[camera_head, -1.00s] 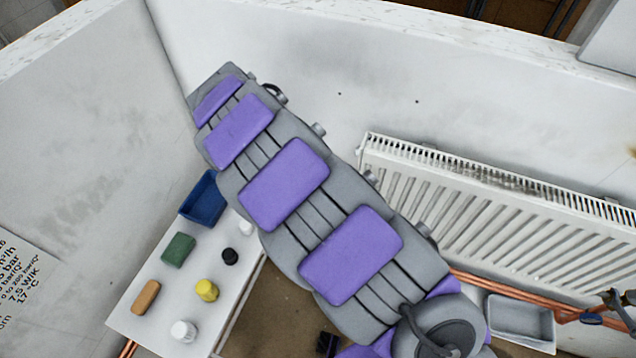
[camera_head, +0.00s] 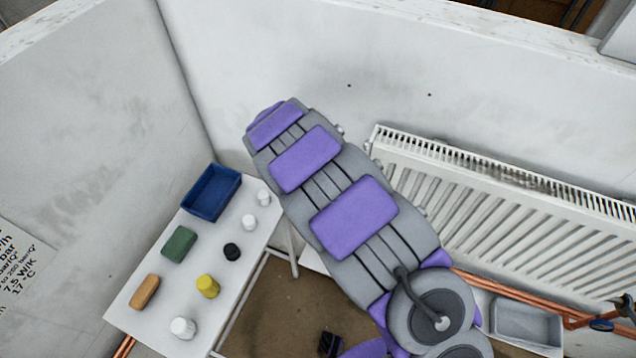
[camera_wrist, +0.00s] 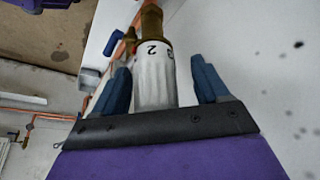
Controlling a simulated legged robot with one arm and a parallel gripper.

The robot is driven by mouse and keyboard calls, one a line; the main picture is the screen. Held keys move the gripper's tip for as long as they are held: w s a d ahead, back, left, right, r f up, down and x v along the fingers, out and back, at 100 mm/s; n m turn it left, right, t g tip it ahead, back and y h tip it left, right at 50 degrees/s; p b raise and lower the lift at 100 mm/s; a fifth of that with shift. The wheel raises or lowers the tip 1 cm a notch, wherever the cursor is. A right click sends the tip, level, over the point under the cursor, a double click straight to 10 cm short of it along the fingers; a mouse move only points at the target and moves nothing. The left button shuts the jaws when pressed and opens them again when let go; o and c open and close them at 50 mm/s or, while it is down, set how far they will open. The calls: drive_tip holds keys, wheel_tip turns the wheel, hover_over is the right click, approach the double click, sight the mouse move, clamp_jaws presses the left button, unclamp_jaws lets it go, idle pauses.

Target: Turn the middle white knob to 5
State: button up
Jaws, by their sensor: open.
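A white ribbed knob (camera_wrist: 154,82) sits on a brass valve body (camera_wrist: 151,22) in the wrist view. The digits 2 and 3 show on its collar near the brass. My gripper (camera_wrist: 160,66) is open, with one blue finger on each side of the knob. A gap shows on the right side; I cannot tell whether the left finger touches. I cannot tell from this view whether this knob is the middle one. In the head view my arm hides the gripper and this knob.
A white table (camera_head: 225,290) holds a blue bin (camera_head: 212,192), a green block (camera_head: 179,244), an orange block (camera_head: 145,291), and yellow, black and white knob-like pieces. A white radiator (camera_head: 500,205) stands along the wall, with copper pipes (camera_head: 505,290) and a grey tray (camera_head: 526,324) below.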

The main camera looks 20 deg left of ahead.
drive_tip(key=shift+d+r, duration=0.1)
drive_tip(key=shift+d, duration=0.6)
drive_tip(key=shift+a, duration=0.55)
drive_tip(key=c, duration=0.6)
drive_tip(key=shift+d, duration=0.15)
drive_tip(key=c, duration=0.4)
